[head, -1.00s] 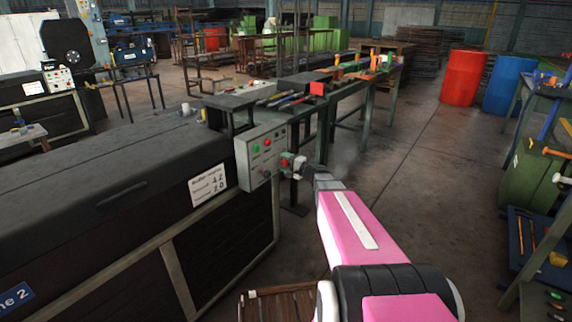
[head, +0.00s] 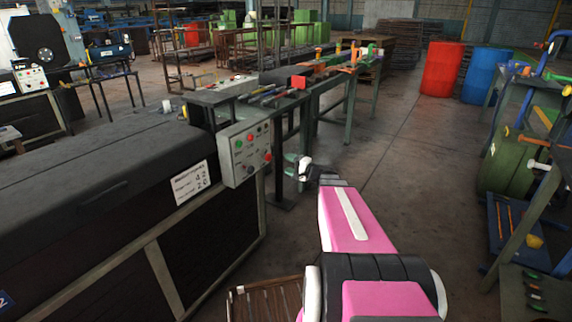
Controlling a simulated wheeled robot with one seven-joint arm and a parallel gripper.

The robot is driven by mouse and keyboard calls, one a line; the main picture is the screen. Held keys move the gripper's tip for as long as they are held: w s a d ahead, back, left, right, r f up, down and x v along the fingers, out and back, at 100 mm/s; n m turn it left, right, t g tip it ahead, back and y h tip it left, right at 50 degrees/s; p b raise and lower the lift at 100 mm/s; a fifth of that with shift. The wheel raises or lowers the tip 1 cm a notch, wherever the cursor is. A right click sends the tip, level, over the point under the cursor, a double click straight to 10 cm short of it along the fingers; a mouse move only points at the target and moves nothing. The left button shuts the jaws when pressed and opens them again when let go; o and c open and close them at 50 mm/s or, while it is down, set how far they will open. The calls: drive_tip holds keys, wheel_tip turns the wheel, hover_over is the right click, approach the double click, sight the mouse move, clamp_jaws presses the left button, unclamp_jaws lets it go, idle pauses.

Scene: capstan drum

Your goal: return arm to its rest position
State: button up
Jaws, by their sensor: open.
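My pink arm (head: 350,220) reaches forward from the bottom of the head view. My gripper (head: 297,168) is at its far end, small in the picture, with its jaws apart and nothing seen between them. It shows just right of the grey control box (head: 245,150), with a gap between them in the picture. The box carries green and red buttons and a red knob, and is fixed to the end of the long dark machine (head: 100,190).
A bench with tools (head: 310,75) stands behind the gripper. Red (head: 442,70) and blue (head: 487,77) barrels stand at the back right. A wooden slatted piece (head: 265,301) lies low in front. The floor right of the arm is clear.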

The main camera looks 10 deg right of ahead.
drive_tip(key=s+a+f+n+g+h, duration=0.3)
drive_tip(key=s+a+f+n+g, duration=0.2)
drive_tip(key=s+a+f+g, duration=0.4)
drive_tip(key=s+d+f+n+g+h, duration=0.1)
drive_tip(key=s+n+g+h, duration=0.1)
drive_tip(key=s+h, duration=0.2)
drive_tip(key=s+d+f+n+g+h, duration=0.1)
drive_tip(key=s+n+g+h, duration=0.1)
drive_tip(key=s+h, duration=0.3)
drive_tip(key=s, duration=0.4)
drive_tip(key=shift+f+h, duration=0.3)
